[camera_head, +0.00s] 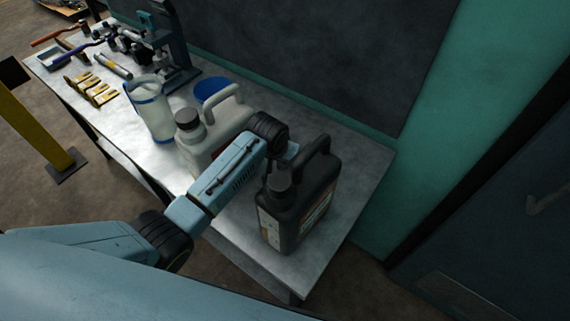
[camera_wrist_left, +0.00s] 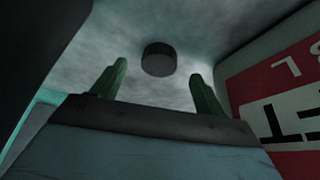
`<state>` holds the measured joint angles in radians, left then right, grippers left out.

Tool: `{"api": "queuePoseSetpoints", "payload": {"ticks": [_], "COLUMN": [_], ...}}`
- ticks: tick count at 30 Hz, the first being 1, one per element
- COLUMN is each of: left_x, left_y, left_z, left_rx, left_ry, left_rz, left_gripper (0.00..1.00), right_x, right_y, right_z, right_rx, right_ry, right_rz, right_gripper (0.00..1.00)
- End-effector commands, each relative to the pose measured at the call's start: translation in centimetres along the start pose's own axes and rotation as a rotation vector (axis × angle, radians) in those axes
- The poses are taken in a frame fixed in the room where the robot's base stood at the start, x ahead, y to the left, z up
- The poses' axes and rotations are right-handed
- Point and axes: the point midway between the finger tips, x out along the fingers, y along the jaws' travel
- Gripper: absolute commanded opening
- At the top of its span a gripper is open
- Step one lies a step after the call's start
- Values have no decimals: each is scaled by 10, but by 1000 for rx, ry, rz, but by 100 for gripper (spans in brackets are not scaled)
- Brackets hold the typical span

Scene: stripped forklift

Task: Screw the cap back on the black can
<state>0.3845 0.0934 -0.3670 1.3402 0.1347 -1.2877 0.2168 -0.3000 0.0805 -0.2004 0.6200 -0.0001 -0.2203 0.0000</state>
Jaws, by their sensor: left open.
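The black can (camera_head: 302,205) stands upright near the right end of the metal table. Its dark top (camera_head: 281,184) shows in the head view, but I cannot tell there whether it is bare. My left arm reaches between it and a white can (camera_head: 222,125). In the head view the left gripper is mostly hidden behind its wrist and the black can. In the left wrist view my left gripper (camera_wrist_left: 157,78) has two green fingers apart, with nothing between them. A round black cap (camera_wrist_left: 159,59) lies on the grey surface just beyond the fingertips. My right gripper is out of view.
The metal table (camera_head: 343,225) also holds a clear jug (camera_head: 150,108), a blue-rimmed container (camera_head: 208,89), yellow pieces (camera_head: 92,88) and tools. A red and white label (camera_wrist_left: 288,100) is close on the right of the wrist view. A dark panel stands behind the table.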

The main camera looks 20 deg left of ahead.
Motion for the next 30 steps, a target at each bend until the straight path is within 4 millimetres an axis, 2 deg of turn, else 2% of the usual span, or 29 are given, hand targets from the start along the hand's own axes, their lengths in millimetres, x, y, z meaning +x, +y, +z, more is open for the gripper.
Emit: {"api": "queuePoseSetpoints", "payload": {"ticks": [3,6,18,28,30], "left_x": [16,23,24,24,24], "left_y": [1,1,1,1,0], "left_z": [0,0,0,0,0], "left_rx": [0,0,0,0,0], "left_ry": [-1,1,1,1,1], "left_rz": [0,1,1,1,1], "left_gripper": [73,73,72,29,26], "right_x": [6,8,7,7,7], "right_y": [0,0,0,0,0], "right_z": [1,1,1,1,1], "right_rx": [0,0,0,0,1], "right_ry": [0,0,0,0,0], "right_rz": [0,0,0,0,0], "right_gripper": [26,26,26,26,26]}}
